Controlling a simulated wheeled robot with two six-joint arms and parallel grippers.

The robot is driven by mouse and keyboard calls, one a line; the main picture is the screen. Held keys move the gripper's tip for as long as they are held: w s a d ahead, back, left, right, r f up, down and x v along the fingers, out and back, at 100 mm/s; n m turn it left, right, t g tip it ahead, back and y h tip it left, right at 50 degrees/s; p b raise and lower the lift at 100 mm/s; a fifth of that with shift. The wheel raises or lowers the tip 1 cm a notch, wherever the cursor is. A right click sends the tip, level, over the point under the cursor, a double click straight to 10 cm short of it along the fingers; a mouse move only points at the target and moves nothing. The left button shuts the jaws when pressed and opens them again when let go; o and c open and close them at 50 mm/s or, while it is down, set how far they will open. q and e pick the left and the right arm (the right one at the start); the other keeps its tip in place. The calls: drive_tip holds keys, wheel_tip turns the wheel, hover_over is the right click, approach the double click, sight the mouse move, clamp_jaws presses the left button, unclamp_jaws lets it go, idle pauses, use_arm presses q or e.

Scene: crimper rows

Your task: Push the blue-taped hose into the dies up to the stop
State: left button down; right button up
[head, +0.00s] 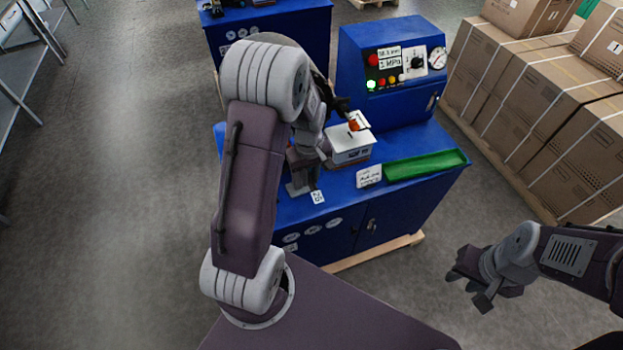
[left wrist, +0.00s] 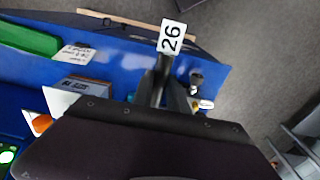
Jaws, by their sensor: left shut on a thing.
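My left gripper (head: 306,165) is over the blue crimper bench (head: 395,200), largely behind my own arm. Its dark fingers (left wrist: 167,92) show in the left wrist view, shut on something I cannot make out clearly. A small teal patch (left wrist: 131,97) shows beside them, possibly blue tape. The hose's outline, the dies and the stop are not clearly visible; my arm covers that part of the bench. A white tag reading 26 (head: 317,197) is near the bench's front edge and also shows in the left wrist view (left wrist: 172,37). My right gripper (head: 474,287) is open and empty, over the floor.
A control panel (head: 395,65) with a lit green lamp stands at the bench's back. A white box (head: 351,152) with an orange part, a label card (head: 369,176) and a green tray (head: 425,165) sit right of my left gripper. Cartons (head: 545,105) stand at right.

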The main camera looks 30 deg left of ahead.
use_arm(q)
drive_tip(key=shift+w+a+r+p, duration=0.1)
drive_tip(key=shift+w+a+p, duration=0.6)
drive_tip(key=shift+w+a, duration=1.5)
drive_tip(key=shift+s+a+r+p, duration=0.1)
drive_tip(key=shift+s+r+p, duration=0.1)
drive_tip(key=shift+p, duration=0.4)
drive_tip(key=shift+f, duration=0.1)
drive_tip(key=c, duration=1.4)
unclamp_jaws()
drive_tip(key=shift+c, duration=0.2)
drive_tip(key=shift+o, duration=1)
drive_tip(key=shift+w, duration=0.1)
drive_tip(key=o, duration=1.2)
